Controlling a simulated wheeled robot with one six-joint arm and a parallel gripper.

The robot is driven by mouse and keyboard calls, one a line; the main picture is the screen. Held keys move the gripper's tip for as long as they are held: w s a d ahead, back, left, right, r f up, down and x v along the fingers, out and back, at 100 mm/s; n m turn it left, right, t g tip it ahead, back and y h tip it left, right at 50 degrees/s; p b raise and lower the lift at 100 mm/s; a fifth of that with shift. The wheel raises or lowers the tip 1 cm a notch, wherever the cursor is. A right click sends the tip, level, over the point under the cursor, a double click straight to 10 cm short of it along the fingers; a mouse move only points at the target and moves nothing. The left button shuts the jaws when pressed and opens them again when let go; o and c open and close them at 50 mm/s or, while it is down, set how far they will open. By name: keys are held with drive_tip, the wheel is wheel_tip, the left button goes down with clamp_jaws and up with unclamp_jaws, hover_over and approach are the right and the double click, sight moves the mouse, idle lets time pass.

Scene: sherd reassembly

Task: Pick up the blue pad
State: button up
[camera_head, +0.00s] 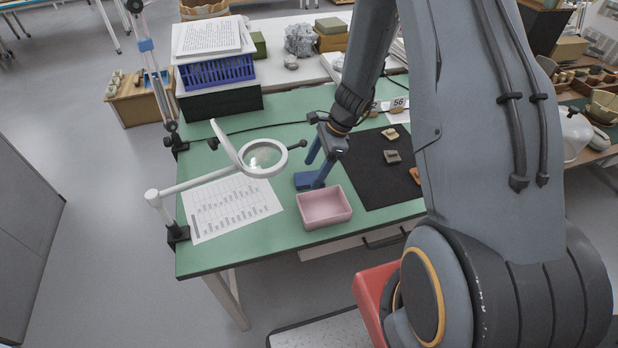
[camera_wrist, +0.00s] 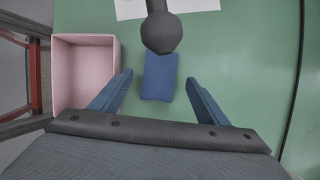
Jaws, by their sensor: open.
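The blue pad (camera_wrist: 160,78) lies flat on the green table, between the fingers of my gripper as the wrist view shows it. In the head view the pad (camera_head: 303,181) is just behind the pink tray, partly hidden by my gripper (camera_head: 314,174). My gripper is open and empty, with its two blue fingers (camera_wrist: 159,80) apart on either side of the pad. Green table shows between each finger and the pad. I cannot tell the exact height of the fingertips over the table.
A pink tray (camera_head: 325,223) stands in front of the pad. A white ring magnifier (camera_head: 263,157) on a jointed arm stands left. A dark round knob (camera_wrist: 161,33) hangs close to the pad's far end. A black mat (camera_head: 372,177) with sherds lies right. A printed sheet (camera_head: 232,210) lies left.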

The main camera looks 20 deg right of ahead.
sight(311, 177)
drive_tip(key=shift+x, duration=1.1)
drive_tip(key=shift+f, duration=0.25)
drive_tip(key=c, duration=1.1)
drive_tip(key=shift+r, duration=0.15)
wheel_tip(311, 177, up, 10)
drive_tip(key=shift+r+b, duration=0.1)
drive_tip(key=shift+b, duration=0.75)
drive_tip(key=o, duration=0.5)
drive_tip(key=shift+c, duration=0.2)
drive_tip(key=c, duration=0.4)
